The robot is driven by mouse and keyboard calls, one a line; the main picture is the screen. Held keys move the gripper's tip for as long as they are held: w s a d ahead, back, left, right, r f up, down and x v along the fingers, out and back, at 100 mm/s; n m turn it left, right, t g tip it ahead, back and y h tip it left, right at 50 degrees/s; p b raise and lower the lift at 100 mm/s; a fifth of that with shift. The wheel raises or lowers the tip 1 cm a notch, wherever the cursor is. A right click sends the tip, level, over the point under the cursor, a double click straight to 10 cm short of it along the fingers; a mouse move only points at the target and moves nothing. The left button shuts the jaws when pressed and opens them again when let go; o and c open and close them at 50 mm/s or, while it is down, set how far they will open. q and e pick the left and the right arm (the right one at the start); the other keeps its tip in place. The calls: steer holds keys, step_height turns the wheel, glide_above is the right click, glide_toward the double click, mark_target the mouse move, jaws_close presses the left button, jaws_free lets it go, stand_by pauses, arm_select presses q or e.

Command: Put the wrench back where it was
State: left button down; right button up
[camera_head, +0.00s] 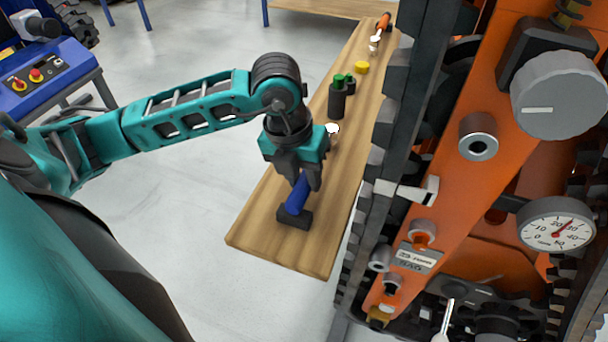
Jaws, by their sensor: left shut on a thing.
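My left gripper (298,182) is shut on the blue handle of a mallet-like tool (293,217) with a dark, blocky head. The head is at or just above the near end of the wooden bench (285,252); I cannot tell if it touches. A slim silver piece that may be the wrench (446,320) shows at the bottom right, by the dark lower part of the orange tracked carrier (478,205). It is cut off by the picture edge, and I cannot tell how it rests. My right gripper is not in view.
Dark bottles with green caps (338,98), a pale round piece (332,130), a yellow piece (362,67) and an orange-handled tool (383,22) stand or lie along the bench. The carrier's track runs close along the bench's right side. A blue control stand (50,75) is far left.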

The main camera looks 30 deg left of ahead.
arm_select(q)
steer(key=c, duration=0.8)
jaws_free()
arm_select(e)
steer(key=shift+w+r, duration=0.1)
arm_select(q)
steer(key=shift+r, duration=0.25)
steer(key=r, duration=0.3)
steer(key=s+a+r+p, duration=0.1)
steer(key=r, duration=0.3)
steer(key=s+r, duration=0.1)
steer(key=r, duration=0.3)
steer(key=shift+a+r+p, duration=0.15)
steer(key=shift+r+p, duration=0.05)
steer(key=shift+p, duration=0.15)
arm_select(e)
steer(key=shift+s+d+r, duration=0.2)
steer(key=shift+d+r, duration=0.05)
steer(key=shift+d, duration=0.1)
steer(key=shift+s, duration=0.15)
